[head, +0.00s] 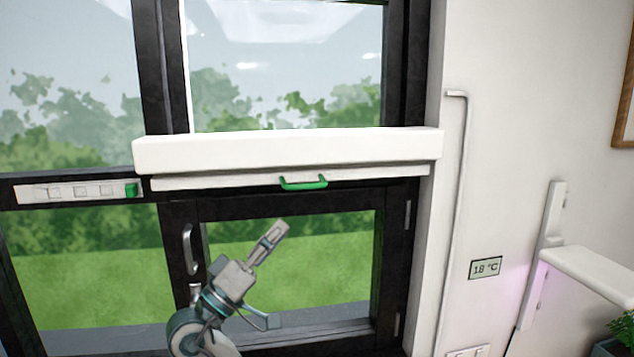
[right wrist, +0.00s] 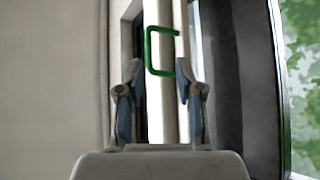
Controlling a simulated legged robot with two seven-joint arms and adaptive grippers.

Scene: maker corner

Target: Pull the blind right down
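The blind's white cassette (head: 288,150) runs across the window frame. Its pale bottom bar (head: 220,182) sits directly under the cassette, with no fabric visible between them. A green loop handle (head: 303,183) is fixed on the bar. My right gripper (head: 277,274) is below the handle in the head view, with its fingers spread and nothing between them. In the right wrist view, the green handle (right wrist: 149,52) shows ahead of the open right gripper (right wrist: 160,68), its lower part in line with the gap between the fingertips. My left gripper is not in view.
A window handle (head: 188,250) sticks out left of my right gripper. A white strip with a green square (head: 131,190) is on the frame at left. A thin pipe (head: 459,200), a temperature display (head: 485,268) and a white wall-mounted arm (head: 590,272) are at right.

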